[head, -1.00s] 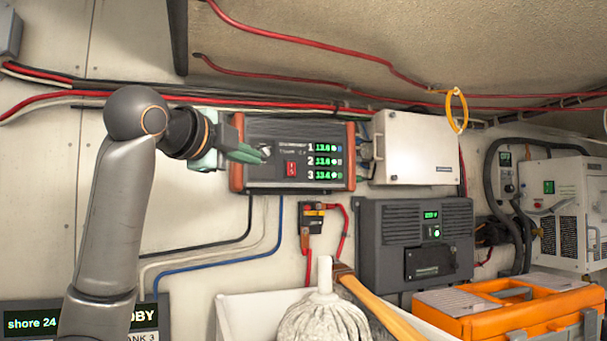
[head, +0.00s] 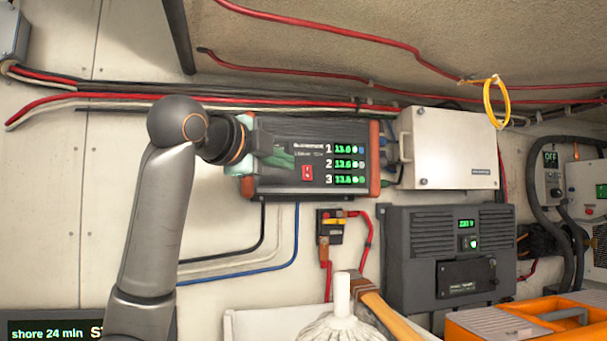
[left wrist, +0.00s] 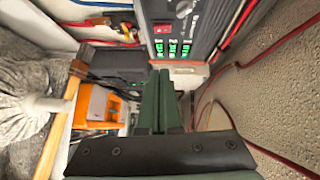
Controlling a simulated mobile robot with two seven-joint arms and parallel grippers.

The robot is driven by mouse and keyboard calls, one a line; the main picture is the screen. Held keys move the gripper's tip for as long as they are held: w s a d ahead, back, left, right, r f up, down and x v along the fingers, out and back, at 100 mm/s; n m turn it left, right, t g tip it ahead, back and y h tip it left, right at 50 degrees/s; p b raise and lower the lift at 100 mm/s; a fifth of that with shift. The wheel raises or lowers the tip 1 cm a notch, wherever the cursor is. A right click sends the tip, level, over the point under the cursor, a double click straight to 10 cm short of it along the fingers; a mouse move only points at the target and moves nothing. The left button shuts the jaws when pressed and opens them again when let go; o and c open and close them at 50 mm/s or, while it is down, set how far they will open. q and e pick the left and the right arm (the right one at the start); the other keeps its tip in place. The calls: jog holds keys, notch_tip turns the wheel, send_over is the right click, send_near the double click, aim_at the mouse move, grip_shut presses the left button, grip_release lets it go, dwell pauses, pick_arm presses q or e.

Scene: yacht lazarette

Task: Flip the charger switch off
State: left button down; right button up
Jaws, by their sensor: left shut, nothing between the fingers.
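The charger (head: 285,190) is a dark box with red-brown ends on the wall, with lit green readouts numbered 1 to 3. Its red rocker switch (head: 307,172) is on the front, left of the readouts. I cannot tell which way the rocker is tilted. My left gripper (head: 288,159) is shut and empty, in front of the charger's left part, just left of and slightly above the switch. Contact cannot be made out.
A white box (head: 450,150) is right of the charger, with a dark grey unit (head: 410,225) below it. A fuse block (head: 331,228) with red cables hangs below the charger. A mop (head: 342,310), wooden handle (head: 390,318) and orange toolbox (head: 530,315) stand lower down.

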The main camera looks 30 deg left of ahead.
pick_arm(q)
jog(key=p, duration=0.3)
send_near(304, 173)
jog(key=w+d, duration=0.4)
jog(key=w+a, duration=0.1)
jog(key=w+a+f, duration=0.1)
jog(key=shift+w+a+p, duration=0.15)
jog(key=shift+w+p, duration=0.15)
jog(key=shift+p, duration=0.05)
jog(key=shift+w+a+f, duration=0.15)
jog(key=shift+w+a, duration=0.15)
jog(key=shift+a, duration=0.05)
